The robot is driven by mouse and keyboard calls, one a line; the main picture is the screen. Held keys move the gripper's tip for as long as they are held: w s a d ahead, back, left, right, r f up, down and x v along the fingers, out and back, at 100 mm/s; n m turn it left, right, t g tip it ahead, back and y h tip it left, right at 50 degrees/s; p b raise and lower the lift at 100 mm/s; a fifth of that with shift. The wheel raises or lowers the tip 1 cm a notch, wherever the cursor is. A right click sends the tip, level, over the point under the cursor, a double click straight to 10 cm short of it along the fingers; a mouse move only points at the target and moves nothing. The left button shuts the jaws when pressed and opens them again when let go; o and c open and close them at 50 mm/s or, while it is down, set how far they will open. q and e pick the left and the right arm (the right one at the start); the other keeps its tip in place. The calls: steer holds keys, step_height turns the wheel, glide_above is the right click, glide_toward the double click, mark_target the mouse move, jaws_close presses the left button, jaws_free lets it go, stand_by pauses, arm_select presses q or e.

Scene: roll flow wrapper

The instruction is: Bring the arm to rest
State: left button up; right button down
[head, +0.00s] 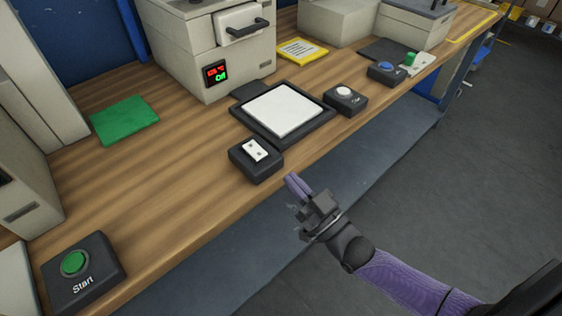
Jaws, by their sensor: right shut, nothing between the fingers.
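My right gripper (292,187) shows in the head view, its arm coming in from the lower right. Its fingers are together with nothing between them. It hangs just off the front edge of the wooden bench (190,195), close to a black switch box (257,160) with a white rocker and apart from it as far as I can see. My left gripper is not in view.
A black-framed white pad (283,109) and a white-button box (345,99) sit behind. A green Start button box (82,270) is at lower left. A beige machine (200,45) with a red-green display stands at the back. Floor (480,190) at right is clear.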

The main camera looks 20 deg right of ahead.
steer(key=shift+s+d+f, duration=0.1)
steer(key=shift+s, duration=0.15)
steer(key=s+d+f+g+h, duration=0.15)
steer(key=s+f+g, duration=0.25)
steer(key=f, duration=0.5)
steer(key=s+d+f+m+g+h, duration=0.1)
steer(key=s+f+g+h, duration=0.3)
steer(key=f, duration=0.5)
steer(key=s+d+f+g+h, duration=0.1)
steer(key=s+f+g, duration=0.3)
steer(key=f, duration=0.5)
steer(key=s+f+g, duration=0.4)
steer(key=s, duration=0.8)
steer(key=s+f+g+h, duration=0.1)
steer(key=s+f+g, duration=0.3)
steer(key=s, duration=0.8)
steer(key=shift+s+a, duration=0.15)
steer(key=shift+s, duration=0.15)
